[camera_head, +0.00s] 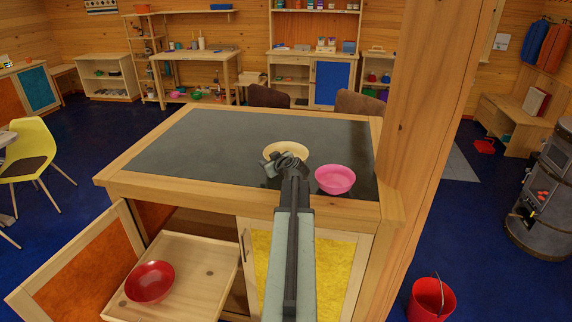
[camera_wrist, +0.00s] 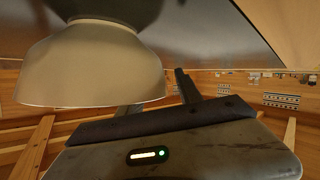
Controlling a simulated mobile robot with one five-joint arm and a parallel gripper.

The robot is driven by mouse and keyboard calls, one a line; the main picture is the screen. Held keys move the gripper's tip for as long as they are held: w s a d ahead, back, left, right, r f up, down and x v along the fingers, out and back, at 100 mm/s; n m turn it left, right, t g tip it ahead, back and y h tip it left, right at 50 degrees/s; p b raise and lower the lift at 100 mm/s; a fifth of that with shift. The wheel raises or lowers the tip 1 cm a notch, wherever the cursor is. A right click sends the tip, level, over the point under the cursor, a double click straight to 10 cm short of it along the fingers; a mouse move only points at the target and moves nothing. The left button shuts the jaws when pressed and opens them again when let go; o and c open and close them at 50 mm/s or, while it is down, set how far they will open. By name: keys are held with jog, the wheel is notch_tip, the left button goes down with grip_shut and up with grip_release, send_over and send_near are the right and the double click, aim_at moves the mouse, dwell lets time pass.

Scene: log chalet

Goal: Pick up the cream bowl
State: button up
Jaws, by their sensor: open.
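The cream bowl (camera_head: 287,147) stands on the dark top of the wooden counter (camera_head: 180,145). In the wrist view the cream bowl (camera_wrist: 90,68) fills the upper left, large and close, and appears upside down. My gripper (camera_head: 282,161) is open at the near side of the bowl and covers part of it in the head view. In the wrist view one finger of my gripper (camera_wrist: 160,98) shows clear to the right of the bowl; the other is mostly hidden behind the bowl. I cannot tell whether either finger touches the bowl.
A pink bowl (camera_head: 335,179) stands close to the right of my gripper. A thick wooden post (camera_head: 430,130) rises at the counter's right end. Below, a red bowl (camera_head: 150,282) sits in a pulled-out drawer (camera_head: 205,262) beside an open door (camera_head: 85,270). The counter's left part is clear.

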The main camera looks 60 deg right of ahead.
grip_shut()
dwell(1.3)
